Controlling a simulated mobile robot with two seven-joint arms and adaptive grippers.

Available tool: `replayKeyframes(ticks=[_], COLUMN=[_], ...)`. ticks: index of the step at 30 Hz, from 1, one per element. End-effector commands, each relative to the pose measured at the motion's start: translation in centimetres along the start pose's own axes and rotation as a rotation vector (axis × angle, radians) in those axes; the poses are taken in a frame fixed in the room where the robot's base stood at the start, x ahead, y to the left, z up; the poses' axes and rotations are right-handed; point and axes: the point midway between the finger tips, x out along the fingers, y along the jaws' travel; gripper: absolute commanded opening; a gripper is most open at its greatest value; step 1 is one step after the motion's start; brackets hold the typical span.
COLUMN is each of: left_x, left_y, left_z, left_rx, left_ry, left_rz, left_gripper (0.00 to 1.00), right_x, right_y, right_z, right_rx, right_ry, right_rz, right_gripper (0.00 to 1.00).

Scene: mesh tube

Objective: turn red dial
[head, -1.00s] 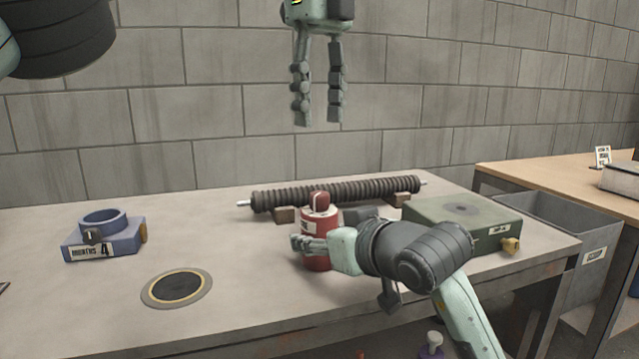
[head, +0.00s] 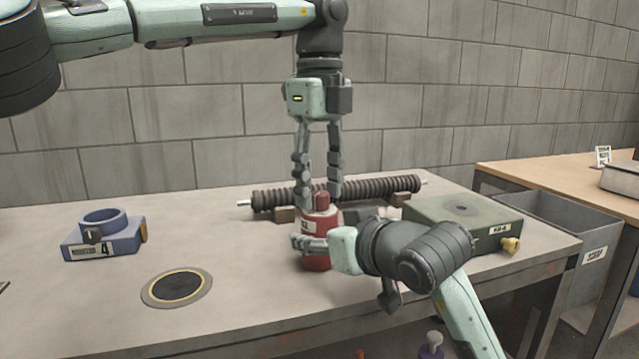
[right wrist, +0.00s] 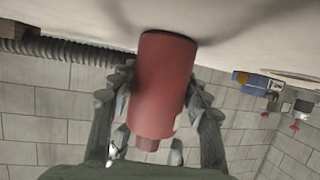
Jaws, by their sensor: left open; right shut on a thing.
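A red canister (head: 318,262) stands upright on the grey workbench, with a red dial (head: 321,199) on its top. My left gripper (head: 320,204) points straight down, open, with one finger on each side of the dial. I cannot tell whether the fingers touch it. My right gripper (head: 312,245) is shut on the canister's body from the right, low in the head view. In the right wrist view the canister (right wrist: 163,85) sits between the right fingers, with the dial (right wrist: 148,145) at its lower end. The right hand hides part of the canister in the head view.
A dark ribbed tube (head: 370,190) lies on brown blocks just behind the canister. A green box (head: 462,213) with a brass knob stands to the right. A blue ring holder (head: 103,238) and a round disc plate (head: 177,288) are on the left. The bench between them is clear.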

Motion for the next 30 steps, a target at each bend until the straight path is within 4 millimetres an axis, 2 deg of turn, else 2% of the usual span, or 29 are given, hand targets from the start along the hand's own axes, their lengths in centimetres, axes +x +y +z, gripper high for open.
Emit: replayKeyframes(ticks=[3, 14, 23, 30], left_x=[-0.01, -0.04, -0.07, -0.02], left_y=[0.00, 0.01, 0.01, -0.01], left_z=[0.01, 0.00, -0.04, -0.06], left_rx=[0.000, 0.001, 0.028, 0.148], left_ry=[0.000, 0.000, 0.001, 0.003], left_rz=[0.000, 0.000, 0.000, 0.000], left_gripper=[0.45, 0.00, 0.00, 0.00], right_x=[-0.01, -0.01, 0.00, 0.01], right_y=[0.02, 0.03, 0.03, 0.03], right_z=[-0.01, -0.01, 0.00, 0.01], right_rx=[0.000, 0.000, 0.000, 0.000], right_ry=[0.000, 0.000, 0.000, 0.000], right_rz=[0.000, 0.001, 0.001, 0.001], right_gripper=[0.14, 0.14, 0.14, 0.14])
